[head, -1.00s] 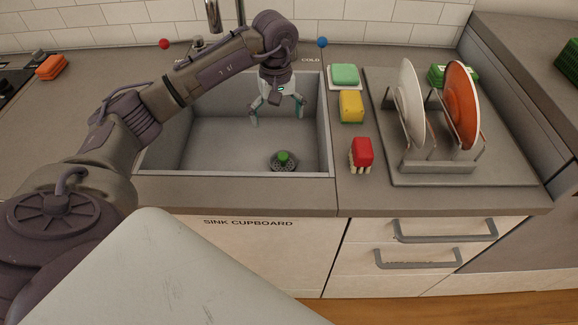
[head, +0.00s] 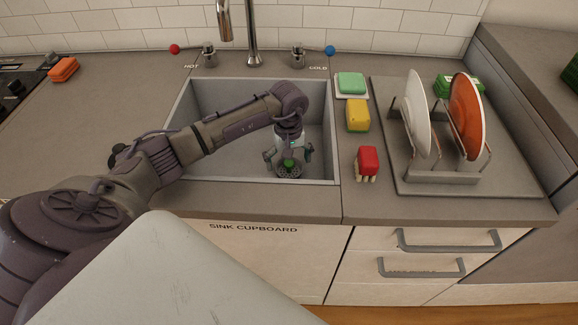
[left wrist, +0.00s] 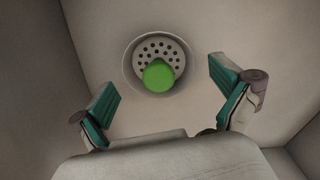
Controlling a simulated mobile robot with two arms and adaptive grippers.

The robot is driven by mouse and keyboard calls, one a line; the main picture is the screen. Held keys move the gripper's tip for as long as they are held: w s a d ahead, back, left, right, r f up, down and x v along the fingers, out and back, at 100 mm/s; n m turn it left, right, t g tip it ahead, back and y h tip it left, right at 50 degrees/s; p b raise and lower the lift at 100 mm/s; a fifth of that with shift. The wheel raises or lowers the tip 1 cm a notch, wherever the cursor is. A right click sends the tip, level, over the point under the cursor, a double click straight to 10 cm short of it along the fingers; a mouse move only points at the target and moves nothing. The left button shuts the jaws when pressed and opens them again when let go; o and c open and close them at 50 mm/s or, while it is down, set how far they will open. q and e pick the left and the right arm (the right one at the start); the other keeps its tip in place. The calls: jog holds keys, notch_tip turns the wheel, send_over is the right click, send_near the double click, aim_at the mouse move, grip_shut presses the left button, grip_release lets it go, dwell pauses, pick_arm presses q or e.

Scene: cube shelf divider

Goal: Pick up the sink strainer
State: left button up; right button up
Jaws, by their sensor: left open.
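The sink strainer (head: 288,171) is a grey perforated disc with a green knob, lying on the floor of the sink basin (head: 228,159). In the left wrist view the strainer (left wrist: 165,52) shows its holes and its green knob (left wrist: 158,76), ahead of the fingertips. My left gripper (head: 288,158) is inside the basin, pointing down over the strainer. In the left wrist view my left gripper (left wrist: 162,100) is open and empty, its teal pads apart on both sides below the strainer. My right gripper is not in view.
The faucet (head: 252,40) stands behind the basin. To the right are a green sponge (head: 351,82), a yellow sponge (head: 358,115), a red brush (head: 368,160) and a dish rack (head: 440,177) with plates. The basin walls enclose my gripper.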

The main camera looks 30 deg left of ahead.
pick_arm(q)
jog(key=shift+f, duration=0.75)
jog(key=c, duration=1)
jog(key=shift+a+r, duration=0.1)
jog(key=shift+r, duration=0.05)
jog(key=shift+c, duration=0.2)
